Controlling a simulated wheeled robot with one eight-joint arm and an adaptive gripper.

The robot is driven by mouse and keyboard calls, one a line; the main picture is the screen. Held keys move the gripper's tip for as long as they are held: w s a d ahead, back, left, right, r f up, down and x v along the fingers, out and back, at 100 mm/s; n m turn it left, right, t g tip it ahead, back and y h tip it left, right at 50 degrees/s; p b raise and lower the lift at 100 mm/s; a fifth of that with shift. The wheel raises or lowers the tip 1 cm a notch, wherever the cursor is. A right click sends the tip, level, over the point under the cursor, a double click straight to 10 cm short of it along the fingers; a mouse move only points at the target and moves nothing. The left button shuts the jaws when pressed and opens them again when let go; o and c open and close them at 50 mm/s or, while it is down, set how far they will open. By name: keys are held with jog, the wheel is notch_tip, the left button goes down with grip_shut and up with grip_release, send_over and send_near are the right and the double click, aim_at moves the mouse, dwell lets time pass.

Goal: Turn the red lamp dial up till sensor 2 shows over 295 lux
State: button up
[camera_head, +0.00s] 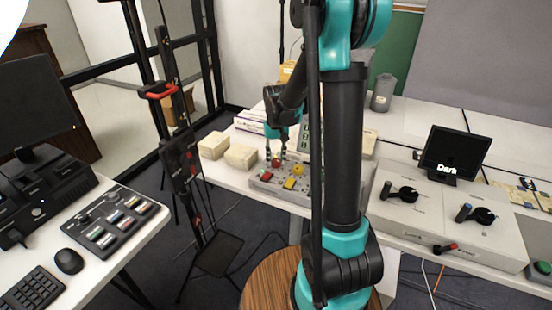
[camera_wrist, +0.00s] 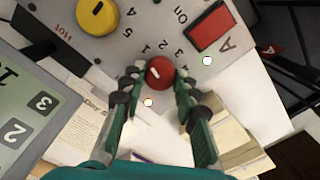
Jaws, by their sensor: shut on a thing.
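The red lamp dial (camera_wrist: 160,71) sits on a grey control panel (camera_wrist: 130,50), with a number scale around it and a white mark on its face. My gripper (camera_wrist: 158,82) has a finger on each side of the dial and is shut on it. In the head view my gripper (camera_head: 277,157) reaches down to the panel (camera_head: 318,189) on the far table. A display (camera_wrist: 32,118) labelled 1, 2 and 3 stands at the left of the wrist view; its lux readings cannot be read. In the head view it is partly hidden behind my arm.
A yellow knob (camera_wrist: 97,17) and a red rocker switch (camera_wrist: 208,27) marked A are close to the dial. Pale boxes (camera_head: 240,157) stand left of the panel. A grey console with black handles (camera_head: 407,194) and a small screen (camera_head: 455,153) is to the right.

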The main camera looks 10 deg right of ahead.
aim_at(276, 161)
jog(key=m, duration=0.3)
jog(key=shift+m, duration=2.2)
jog(key=o, duration=1.2)
jog(key=shift+c, duration=0.2)
jog(key=shift+r, duration=0.15)
notch_tip(276, 161, up, 12)
jog(key=shift+s, duration=0.1)
